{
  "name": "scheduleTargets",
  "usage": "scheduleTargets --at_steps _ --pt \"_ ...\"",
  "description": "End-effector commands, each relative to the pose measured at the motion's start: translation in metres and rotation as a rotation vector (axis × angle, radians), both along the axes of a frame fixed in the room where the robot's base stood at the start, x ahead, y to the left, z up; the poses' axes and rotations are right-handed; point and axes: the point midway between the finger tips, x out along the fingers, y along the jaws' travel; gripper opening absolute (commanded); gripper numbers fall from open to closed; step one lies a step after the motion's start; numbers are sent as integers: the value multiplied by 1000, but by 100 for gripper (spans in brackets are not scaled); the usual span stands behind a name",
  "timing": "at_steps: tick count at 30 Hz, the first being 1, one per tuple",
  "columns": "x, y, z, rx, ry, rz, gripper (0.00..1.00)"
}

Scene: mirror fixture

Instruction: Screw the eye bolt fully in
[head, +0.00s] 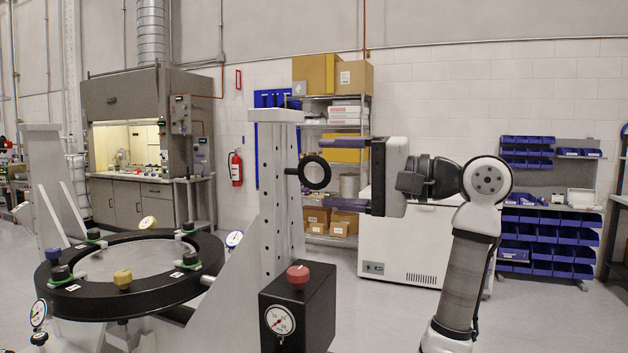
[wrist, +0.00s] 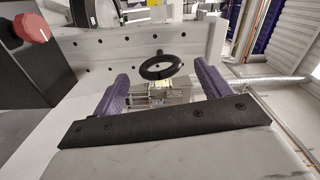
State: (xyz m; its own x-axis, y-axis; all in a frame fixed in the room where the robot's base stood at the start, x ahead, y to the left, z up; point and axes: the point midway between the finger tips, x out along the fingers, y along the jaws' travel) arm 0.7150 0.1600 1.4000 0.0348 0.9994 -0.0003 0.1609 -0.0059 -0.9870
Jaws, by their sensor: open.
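The eye bolt (head: 315,173) is a black ring on a short shank that sticks out of the right side of the light grey upright plate (head: 277,200). In the wrist view the eye bolt's ring (wrist: 166,67) lies between and beyond the two purple fingers. My gripper (head: 370,177) is open, one finger above and one below the ring's level in the head view, to the right of the ring. It also shows in the wrist view (wrist: 162,85), with nothing held. How deep the thread sits cannot be told.
A black box with a red knob (head: 298,276) and a gauge stands below the eye bolt, in front of the plate. A round black mirror fixture (head: 132,276) with clamps and dials is at left. The space right of the plate is free around my arm.

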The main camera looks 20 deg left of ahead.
Motion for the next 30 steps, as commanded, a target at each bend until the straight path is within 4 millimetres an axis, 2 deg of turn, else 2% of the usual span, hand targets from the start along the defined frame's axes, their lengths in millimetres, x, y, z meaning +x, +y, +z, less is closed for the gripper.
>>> scheduleTargets --at_steps 1,6,12,18,30 --pt "0 -14 -3 3 -1 -4 76" --pt "-1 -52 -2 1 0 -3 76" --pt "-3 -80 -1 0 0 -1 76" --pt "-3 -89 0 0 0 -1 76" --pt "-3 -88 0 0 -1 0 76"
